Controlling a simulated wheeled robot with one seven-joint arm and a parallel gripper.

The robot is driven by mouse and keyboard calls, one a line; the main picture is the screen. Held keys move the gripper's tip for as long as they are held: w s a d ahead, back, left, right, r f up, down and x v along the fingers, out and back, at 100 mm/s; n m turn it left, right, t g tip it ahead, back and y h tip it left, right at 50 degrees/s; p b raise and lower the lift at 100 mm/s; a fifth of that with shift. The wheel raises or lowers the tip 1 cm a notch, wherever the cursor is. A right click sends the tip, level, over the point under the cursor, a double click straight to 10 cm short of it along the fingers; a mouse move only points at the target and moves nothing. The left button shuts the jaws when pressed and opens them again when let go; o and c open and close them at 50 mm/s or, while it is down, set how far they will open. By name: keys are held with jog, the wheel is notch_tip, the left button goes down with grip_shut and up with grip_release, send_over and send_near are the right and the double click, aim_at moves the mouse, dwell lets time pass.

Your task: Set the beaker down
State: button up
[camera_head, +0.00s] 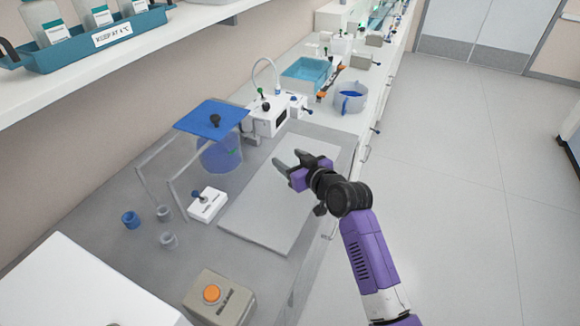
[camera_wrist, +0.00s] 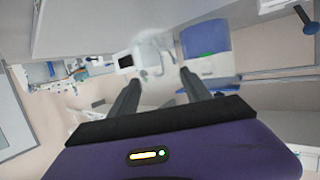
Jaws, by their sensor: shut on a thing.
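My gripper (camera_head: 292,166) is above the pale grey board (camera_head: 263,212) on the counter, its fingers pointing left in the head view. In the wrist view my gripper (camera_wrist: 158,82) has its two dark fingers apart with a faint, clear, whitish shape between and beyond the tips; I take this as the glass beaker (camera_wrist: 155,50), gripped between them. Its outline and base are hard to make out, and it barely shows in the head view. I cannot tell its height above the board.
Left of the board are a small white switch box (camera_head: 208,208), a blue-topped stand (camera_head: 205,120) with a blue vessel, and small cups (camera_head: 168,240). A box with an orange button (camera_head: 212,293) is nearer. A white device (camera_head: 268,117) and blue tray (camera_head: 305,72) are behind.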

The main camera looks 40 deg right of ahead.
jog(key=shift+f, duration=1.4)
jog(key=shift+f, duration=0.2)
jog(key=o, duration=1.4)
jog(key=shift+c, duration=0.2)
jog(key=shift+r, duration=0.15)
